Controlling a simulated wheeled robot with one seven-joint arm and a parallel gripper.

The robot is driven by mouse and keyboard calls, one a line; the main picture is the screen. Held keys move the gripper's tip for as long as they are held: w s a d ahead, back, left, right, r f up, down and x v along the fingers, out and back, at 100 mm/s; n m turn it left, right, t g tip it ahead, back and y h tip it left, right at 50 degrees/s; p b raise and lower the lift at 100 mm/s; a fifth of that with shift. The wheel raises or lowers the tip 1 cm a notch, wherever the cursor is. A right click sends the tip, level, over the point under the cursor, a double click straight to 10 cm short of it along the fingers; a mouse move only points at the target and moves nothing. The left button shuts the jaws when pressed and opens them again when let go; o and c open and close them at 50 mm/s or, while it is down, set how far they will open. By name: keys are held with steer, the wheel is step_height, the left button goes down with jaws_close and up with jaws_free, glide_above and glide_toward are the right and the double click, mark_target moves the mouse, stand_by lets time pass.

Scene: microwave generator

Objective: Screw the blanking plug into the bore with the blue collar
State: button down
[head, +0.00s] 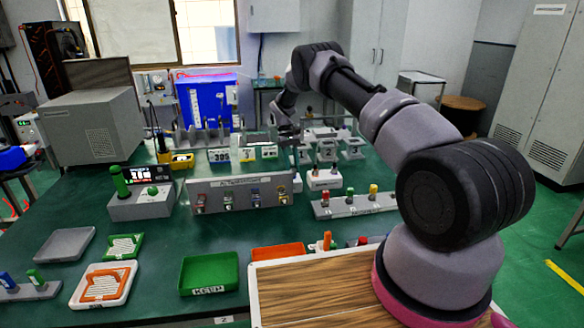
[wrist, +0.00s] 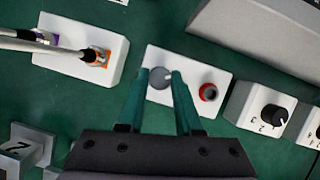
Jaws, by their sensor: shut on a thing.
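In the wrist view, my gripper (wrist: 160,74) has its two teal fingers closed on a round grey plug (wrist: 160,79), which I take as the blanking plug. The plug is over the left part of a white block (wrist: 186,101). A bore with a red collar (wrist: 208,92) shows open on the right part of that block. No blue collar shows; whatever is under the plug is hidden. I cannot tell how deep the plug sits. In the head view, the end of my arm (head: 286,130) is small and far back over the green bench.
Another white block (wrist: 85,54) with cables in orange and purple collars stands left. A dial box (wrist: 262,110) stands close on the right. A grey housing (wrist: 262,32) is at upper right. In the head view, a switch panel (head: 238,194) stands in front of my arm's end.

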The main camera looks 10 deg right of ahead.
steer(key=m+y, duration=0.1)
steer(key=m, duration=0.2)
steer(key=m+y, duration=0.1)
steer(key=m, duration=0.2)
steer(key=shift+d+m+y, duration=0.1)
steer(key=shift+m+y, duration=0.2)
stand_by(0.5)
steer(key=c, duration=0.6)
jaws_free()
steer(key=shift+o, duration=0.2)
steer(key=shift+r, duration=0.1)
steer(key=v, duration=1)
steer(key=shift+w+r, duration=0.15)
steer(key=shift+r, duration=0.15)
steer(key=shift+d, duration=0.15)
